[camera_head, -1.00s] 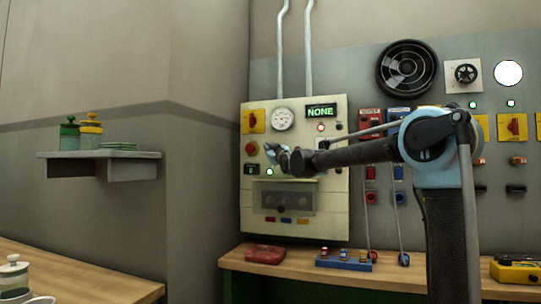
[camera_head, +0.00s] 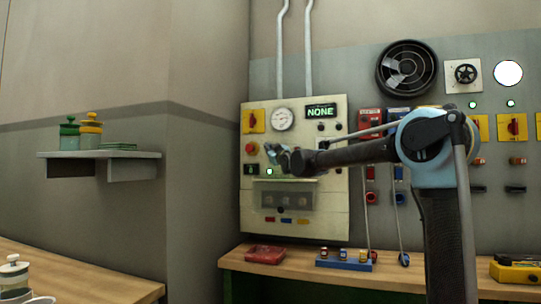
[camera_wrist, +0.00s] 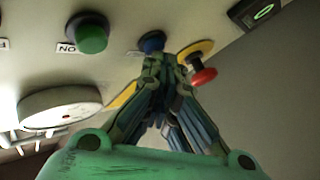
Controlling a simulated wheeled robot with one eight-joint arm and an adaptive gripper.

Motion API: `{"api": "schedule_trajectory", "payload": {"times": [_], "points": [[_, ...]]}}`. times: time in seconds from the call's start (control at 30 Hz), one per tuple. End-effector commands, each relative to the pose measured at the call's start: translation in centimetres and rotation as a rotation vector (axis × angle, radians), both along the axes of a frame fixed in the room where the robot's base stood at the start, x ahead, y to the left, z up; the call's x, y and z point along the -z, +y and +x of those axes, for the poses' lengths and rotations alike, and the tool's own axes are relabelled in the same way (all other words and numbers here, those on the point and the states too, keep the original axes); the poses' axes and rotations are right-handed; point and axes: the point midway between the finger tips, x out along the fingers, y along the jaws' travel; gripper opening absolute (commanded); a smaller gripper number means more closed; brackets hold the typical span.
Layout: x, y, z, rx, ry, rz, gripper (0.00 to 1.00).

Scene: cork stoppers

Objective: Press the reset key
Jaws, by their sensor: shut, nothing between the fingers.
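My gripper (camera_head: 270,149) is at the cream control panel (camera_head: 325,190), with its fingers together and empty. In the wrist view the fingertips (camera_wrist: 160,66) are at a blue button (camera_wrist: 152,41) and cover part of it; I cannot tell whether they press it. No reset label is readable, but this blue button is the key at my fingertips. A green button (camera_wrist: 88,34), with an ON label beside it, stands to its left. A red mushroom button (camera_wrist: 204,77) on a yellow collar stands to its right. In the head view my gripper hides the blue button.
A round gauge (camera_head: 282,119) and a green display (camera_head: 320,111) reading NONE are on the panel above my gripper. A yellow switch (camera_head: 253,121) is to the upper left. Below the panel, a workbench (camera_head: 300,266) holds a red tray (camera_head: 265,254) and a blue block (camera_head: 343,263).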

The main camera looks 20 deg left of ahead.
Motion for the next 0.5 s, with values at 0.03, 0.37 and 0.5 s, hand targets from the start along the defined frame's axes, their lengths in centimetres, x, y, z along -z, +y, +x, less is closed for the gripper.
{"api": "schedule_trajectory", "payload": {"times": [0.03,0.37,0.5], "points": [[0.0,0.0,0.04,0.0,0.0,0.0,0.0],[0.0,0.0,-0.08,0.0,0.0,0.0,0.0],[0.01,0.04,-0.57,0.0,-0.001,-0.001,0.0]]}}
